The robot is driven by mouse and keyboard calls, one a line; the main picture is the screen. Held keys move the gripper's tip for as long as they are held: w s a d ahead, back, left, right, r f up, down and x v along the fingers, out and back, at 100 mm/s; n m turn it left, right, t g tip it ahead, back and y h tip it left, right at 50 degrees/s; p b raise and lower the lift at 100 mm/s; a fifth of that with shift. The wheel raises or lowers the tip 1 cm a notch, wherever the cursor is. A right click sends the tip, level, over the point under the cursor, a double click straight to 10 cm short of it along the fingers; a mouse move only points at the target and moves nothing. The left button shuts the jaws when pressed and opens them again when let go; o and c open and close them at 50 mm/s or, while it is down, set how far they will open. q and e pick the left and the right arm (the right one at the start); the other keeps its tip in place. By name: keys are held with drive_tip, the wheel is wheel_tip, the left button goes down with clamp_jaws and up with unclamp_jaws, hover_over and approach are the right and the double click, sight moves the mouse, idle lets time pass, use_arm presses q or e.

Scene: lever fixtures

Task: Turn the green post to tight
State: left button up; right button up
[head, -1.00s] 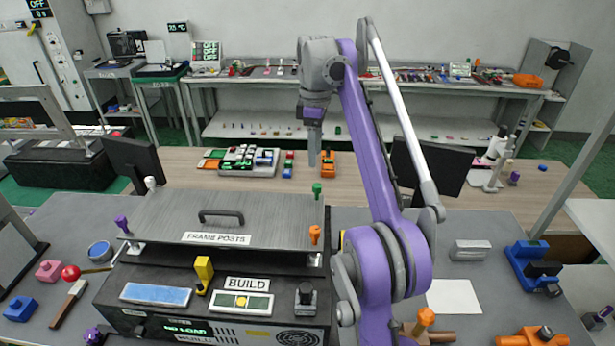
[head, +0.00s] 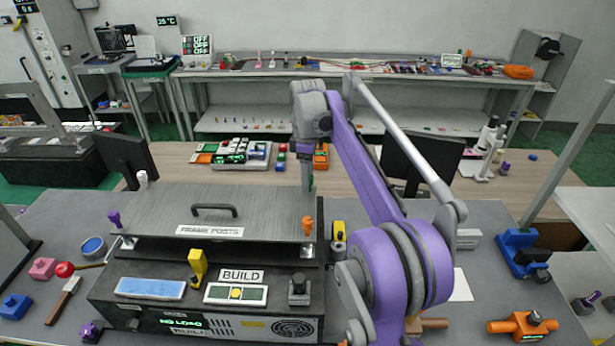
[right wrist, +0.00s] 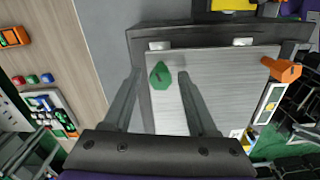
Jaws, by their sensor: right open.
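The green post (head: 312,184) stands at the far right corner of the grey plate (head: 165,212) labelled FRAME POSTS. In the head view it is mostly hidden behind the fingers of my right gripper (head: 307,186). In the right wrist view the green post (right wrist: 160,76) shows between the two open fingers of the right gripper (right wrist: 161,78), apart from both. I cannot tell how far down the fingers reach. An orange post (head: 307,227), a purple post (head: 115,219) and a white post (head: 142,179) stand at the plate's other corners. My left gripper is not in view.
A handle (head: 214,209) rises from the plate's middle. A yellow lever (head: 197,265) and a black knob (head: 299,288) are on the front of the black unit. A yellow object (head: 339,236) stands right of the plate. A monitor (head: 128,160) stands behind left.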

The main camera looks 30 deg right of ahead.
drive_tip(key=shift+c, duration=0.2)
clamp_jaws()
idle(0.3)
drive_tip(key=m, duration=0.5)
drive_tip(key=shift+d+m, duration=0.1)
drive_tip(key=shift+m, duration=0.2)
drive_tip(key=m, duration=0.5)
drive_tip(key=shift+d, duration=0.1)
drive_tip(key=m, duration=0.5)
drive_tip(key=shift+d+m, duration=0.1)
drive_tip(key=shift+m, duration=0.3)
drive_tip(key=m, duration=0.5)
drive_tip(key=shift+s+d+m, duration=0.1)
drive_tip(key=shift+m, duration=0.2)
